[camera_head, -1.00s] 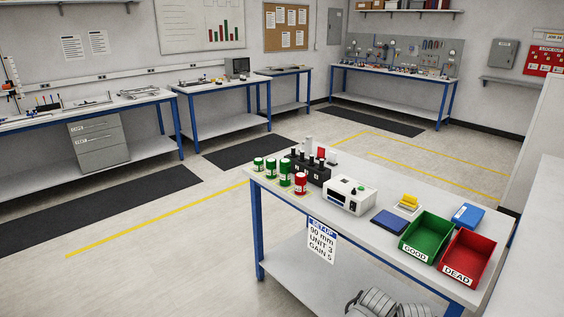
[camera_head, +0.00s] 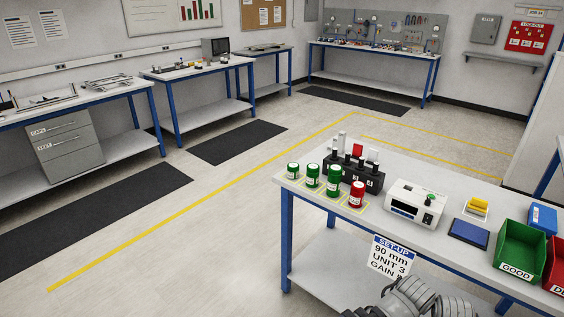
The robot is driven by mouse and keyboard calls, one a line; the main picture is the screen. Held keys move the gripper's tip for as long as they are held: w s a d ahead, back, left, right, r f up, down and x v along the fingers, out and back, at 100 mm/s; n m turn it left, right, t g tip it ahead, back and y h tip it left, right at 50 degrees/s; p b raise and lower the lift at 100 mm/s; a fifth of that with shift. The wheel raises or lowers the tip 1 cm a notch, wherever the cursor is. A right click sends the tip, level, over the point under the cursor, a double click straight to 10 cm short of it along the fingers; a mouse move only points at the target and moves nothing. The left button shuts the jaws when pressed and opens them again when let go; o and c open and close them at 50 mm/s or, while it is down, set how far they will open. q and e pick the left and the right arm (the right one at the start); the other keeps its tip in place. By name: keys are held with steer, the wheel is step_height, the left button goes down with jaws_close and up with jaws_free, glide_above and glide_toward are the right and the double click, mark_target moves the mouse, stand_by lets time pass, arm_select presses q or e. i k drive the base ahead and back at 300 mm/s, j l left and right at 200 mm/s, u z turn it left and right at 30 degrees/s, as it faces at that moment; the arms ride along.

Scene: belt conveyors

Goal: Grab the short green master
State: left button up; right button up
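Several cylindrical masters stand upright at the left end of the near bench. A small green one (camera_head: 293,172) is leftmost, with another small green one (camera_head: 313,176) beside it. A taller green one (camera_head: 334,181) stands to their right, then a red one (camera_head: 357,194). Neither of my grippers shows. Grey ribbed parts at the bottom edge look like my own arm, with no fingertips visible.
The near bench (camera_head: 377,221) also holds a black rack (camera_head: 362,180), a white instrument (camera_head: 415,203), a blue pad (camera_head: 468,233), a green GOOD bin (camera_head: 521,247) and a red DEAD bin (camera_head: 556,270). A set-up sign (camera_head: 392,257) hangs in front. Floor left of the bench is clear.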

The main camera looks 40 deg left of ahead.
mark_target(293, 168)
steer(key=j, duration=1.9)
steer(key=i+j, duration=0.3)
steer(key=i, duration=0.1)
